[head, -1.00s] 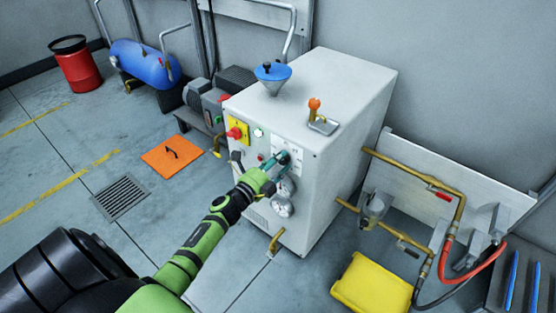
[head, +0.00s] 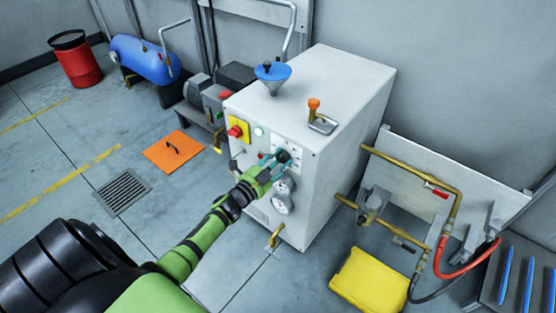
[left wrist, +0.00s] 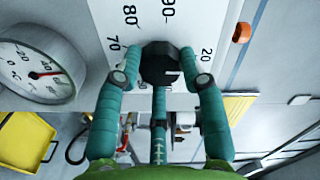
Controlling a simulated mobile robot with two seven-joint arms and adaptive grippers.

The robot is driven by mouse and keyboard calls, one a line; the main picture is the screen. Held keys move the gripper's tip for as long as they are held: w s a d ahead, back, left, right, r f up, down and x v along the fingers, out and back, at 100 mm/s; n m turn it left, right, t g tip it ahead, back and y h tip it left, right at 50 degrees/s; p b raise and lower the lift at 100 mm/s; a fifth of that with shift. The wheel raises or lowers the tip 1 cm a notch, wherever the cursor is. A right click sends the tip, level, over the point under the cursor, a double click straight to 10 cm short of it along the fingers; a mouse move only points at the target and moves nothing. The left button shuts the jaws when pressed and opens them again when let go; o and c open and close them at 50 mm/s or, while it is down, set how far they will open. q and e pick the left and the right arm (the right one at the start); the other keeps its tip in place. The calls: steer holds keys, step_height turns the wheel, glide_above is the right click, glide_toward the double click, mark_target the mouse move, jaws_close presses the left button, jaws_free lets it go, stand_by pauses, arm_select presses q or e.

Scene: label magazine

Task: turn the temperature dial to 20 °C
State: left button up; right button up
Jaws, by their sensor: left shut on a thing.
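The temperature dial (head: 284,156) is a dark knob on a white scale plate on the front of the white cabinet (head: 345,90). In the left wrist view the black dial (left wrist: 160,62) lies between the two teal fingers, with the numbers 70, 80, 90 and 20 readable around it. My left gripper (head: 274,163) is shut on the dial, one finger on each side. My right gripper is not in view.
A red knob on a yellow plate (head: 238,129) and a green light (head: 259,132) are nearby. A brass tap (head: 275,237) juts out low.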

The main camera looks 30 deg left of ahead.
arm_select(q)
steer(key=shift+d, duration=0.35)
steer(key=o, duration=1.1)
steer(key=shift+o, duration=0.2)
steer(key=shift+r, duration=0.1)
steer(key=shift+a, duration=0.1)
steer(key=shift+s+a, duration=0.1)
steer(key=shift+s, duration=0.2)
steer(key=s, duration=1.1)
steer(key=shift+s+a, duration=0.15)
steer(key=shift+a, duration=0.2)
